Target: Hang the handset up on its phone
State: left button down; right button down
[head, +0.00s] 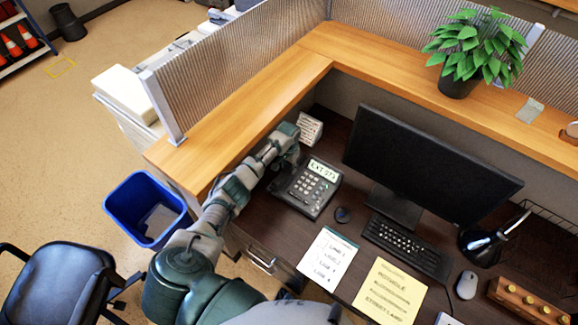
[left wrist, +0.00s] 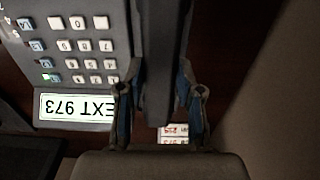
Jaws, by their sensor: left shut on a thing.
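The desk phone (head: 318,180) is dark grey, with a keypad and a lit display reading EXT 973. It lies on the dark desk and shows upside down at the left of the left wrist view (left wrist: 80,55). My left gripper (head: 287,150) is at the phone's upper left side in the head view. In the left wrist view its fingers (left wrist: 160,105) are shut on the dark handset (left wrist: 162,45), a long bar running beside the phone's keypad edge. The arm mostly hides the handset in the head view. I cannot tell whether it touches the cradle. My right gripper is out of view.
A small white card block (head: 310,128) stands behind the phone. A monitor (head: 425,165), keyboard (head: 405,248) and dark round object (head: 342,214) are to its right. Paper sheets (head: 328,257) lie in front. A wooden ledge (head: 235,130) rises left of the desk.

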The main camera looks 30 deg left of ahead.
pick_arm(q)
jog(key=shift+f, duration=0.35)
dwell(0.4)
jog(key=c, duration=0.7)
grip_release()
notch_tip(320, 180, up, 8)
jog(key=p, duration=0.8)
